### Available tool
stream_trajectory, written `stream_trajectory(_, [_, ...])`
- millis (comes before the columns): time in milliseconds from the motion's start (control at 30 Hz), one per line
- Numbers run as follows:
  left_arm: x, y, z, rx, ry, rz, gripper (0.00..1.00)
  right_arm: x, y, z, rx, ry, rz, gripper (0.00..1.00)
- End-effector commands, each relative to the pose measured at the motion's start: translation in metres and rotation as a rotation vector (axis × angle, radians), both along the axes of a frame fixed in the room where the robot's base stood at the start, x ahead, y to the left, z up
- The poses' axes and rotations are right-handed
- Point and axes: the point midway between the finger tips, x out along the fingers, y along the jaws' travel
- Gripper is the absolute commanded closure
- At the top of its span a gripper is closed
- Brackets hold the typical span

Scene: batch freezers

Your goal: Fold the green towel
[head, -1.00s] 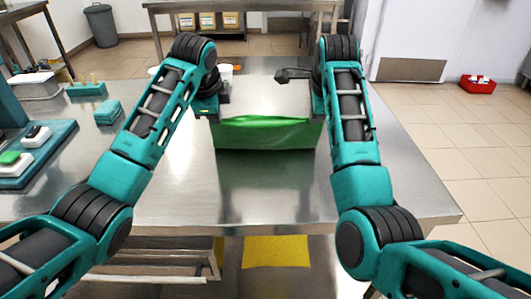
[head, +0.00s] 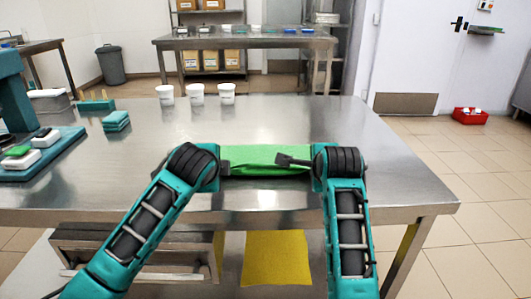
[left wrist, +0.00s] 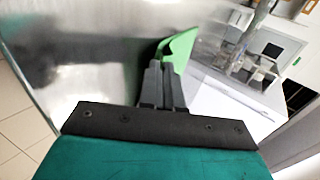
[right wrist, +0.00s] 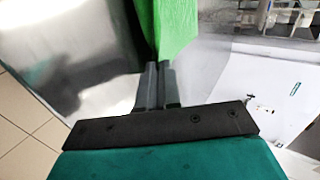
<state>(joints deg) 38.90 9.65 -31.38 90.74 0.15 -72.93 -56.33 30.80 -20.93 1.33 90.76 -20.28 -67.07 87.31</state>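The green towel (head: 262,155) is stretched between my two grippers near the front of the steel table, as a narrow band with a layered front edge. It is at or close above the tabletop; I cannot tell if it rests on it. My left gripper (head: 225,167) is at its left end; in the left wrist view its fingers (left wrist: 163,75) are close together with green cloth (left wrist: 180,48) between their tips. My right gripper (head: 285,160) is at its right end; in the right wrist view its fingers (right wrist: 158,75) pinch the cloth (right wrist: 168,25).
Several white tubs (head: 196,95) stand behind the towel on the steel table (head: 390,165). Teal folded cloths (head: 116,121) and a teal machine base (head: 45,157) are at the left. The table's right side is clear. A yellow cloth (head: 276,257) shows below the front edge.

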Motion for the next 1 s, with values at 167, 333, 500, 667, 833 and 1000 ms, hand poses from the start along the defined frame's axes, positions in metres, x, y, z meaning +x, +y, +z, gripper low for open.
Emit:
stream_trajectory(167, [0.000,0.000,-0.001,0.000,-0.010,-0.001,1.00,0.000,0.000,-0.001,0.000,-0.011,0.000,1.00])
stream_trajectory(333, [0.000,0.000,-0.001,0.000,-0.009,-0.001,0.94,0.000,0.000,-0.001,0.000,-0.009,0.000,0.94])
stream_trajectory(500, [0.000,0.000,-0.001,-0.001,-0.009,0.000,0.77,0.000,0.000,-0.001,0.000,-0.009,0.000,0.77])
stream_trajectory(667, [0.000,0.000,-0.001,-0.001,-0.008,0.001,0.62,0.000,0.000,-0.001,0.000,-0.008,0.000,0.62])
stream_trajectory(833, [0.000,0.000,0.001,-0.001,-0.009,0.000,0.53,-0.001,0.000,0.000,0.000,-0.009,0.000,0.53])
stream_trajectory(1000, [-0.008,0.000,0.021,-0.001,-0.013,-0.001,0.53,-0.008,0.001,0.021,0.003,-0.013,0.001,0.53])
